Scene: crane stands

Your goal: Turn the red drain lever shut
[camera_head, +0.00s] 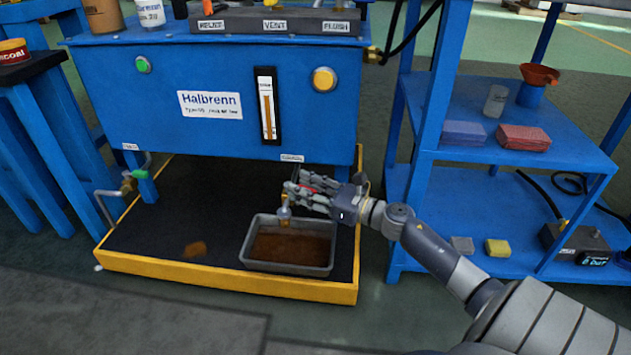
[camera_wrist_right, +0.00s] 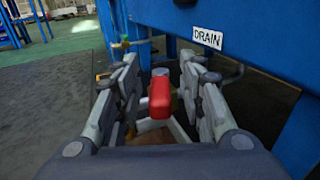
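The red drain lever (camera_wrist_right: 160,98) shows in the right wrist view, between the two fingers of my right gripper (camera_wrist_right: 160,72). There is a visible gap on each side of the lever, so the gripper is open around it. In the head view my right gripper (camera_head: 308,187) is under the tank's lower edge and covers most of the lever; only a little red shows. The brass drain outlet (camera_head: 284,212) hangs below, over a grey tray (camera_head: 246,246) with brown liquid. A DRAIN label (camera_wrist_right: 207,38) is on the blue frame above. My left gripper is out of view.
The blue Halbrenn tank (camera_head: 170,70) overhangs the gripper. A yellow-edged black drip base (camera_head: 200,280) carries the tray and a brown stain. A blue shelf (camera_head: 500,190) with blocks stands close to the right of my arm. A green-handled valve (camera_head: 138,174) is at left.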

